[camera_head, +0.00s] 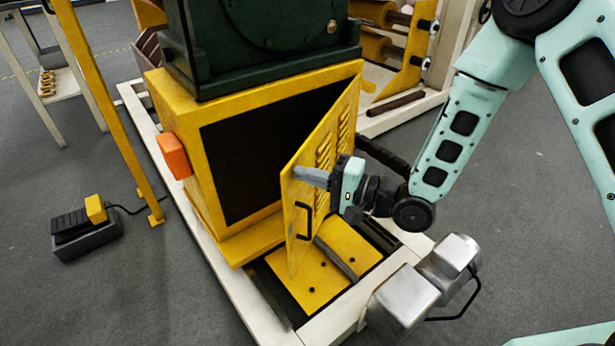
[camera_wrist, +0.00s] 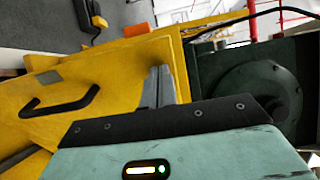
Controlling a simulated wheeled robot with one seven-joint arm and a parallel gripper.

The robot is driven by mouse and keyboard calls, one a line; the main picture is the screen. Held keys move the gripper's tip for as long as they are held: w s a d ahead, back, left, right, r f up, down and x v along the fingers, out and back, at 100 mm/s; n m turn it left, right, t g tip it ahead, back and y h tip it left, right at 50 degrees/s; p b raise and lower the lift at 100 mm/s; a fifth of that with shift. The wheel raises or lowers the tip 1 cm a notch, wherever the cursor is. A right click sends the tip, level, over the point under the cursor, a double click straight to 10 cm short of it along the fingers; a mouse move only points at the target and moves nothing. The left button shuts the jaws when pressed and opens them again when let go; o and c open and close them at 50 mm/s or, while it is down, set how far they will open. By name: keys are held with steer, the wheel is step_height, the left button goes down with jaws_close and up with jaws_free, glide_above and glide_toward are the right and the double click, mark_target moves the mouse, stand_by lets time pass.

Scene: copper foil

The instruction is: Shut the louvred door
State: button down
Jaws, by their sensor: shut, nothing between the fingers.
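The louvred door (camera_head: 322,160) is a yellow panel with slots and a black handle (camera_head: 303,221). It stands partly open on the yellow cabinet (camera_head: 228,232), hinged at the right, with the dark opening (camera_head: 255,150) showing behind it. My gripper (camera_head: 300,172) is shut and empty, on the outer, slotted side of the door near its free edge, above the handle. I cannot tell whether the fingertips touch the panel. In the wrist view the shut fingers (camera_wrist: 158,88) lie over the yellow door (camera_wrist: 110,85), with its handle (camera_wrist: 60,102) to their left.
A dark green machine (camera_head: 265,45) sits on the cabinet. An orange box (camera_head: 173,155) is on its left side. A yellow post (camera_head: 108,105) and a foot pedal (camera_head: 85,230) stand at left. A grey metal motor (camera_head: 405,298) lies at the front right. A pale frame (camera_head: 225,290) surrounds the base.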

steer(key=shift+a, duration=0.1)
steer(key=w+a+m+t+h, duration=0.1)
steer(key=w+a+t, duration=0.1)
steer(key=w+a, duration=0.4)
steer(key=w+a+m+t+h, duration=0.1)
steer(key=w+a, duration=0.4)
steer(key=a, duration=0.5)
steer(key=shift+w+a+m+t+h, duration=0.3)
steer(key=shift+w+a+m+t, duration=0.1)
steer(key=shift+m, duration=0.1)
steer(key=shift+s+b, duration=0.15)
steer(key=shift+b, duration=0.15)
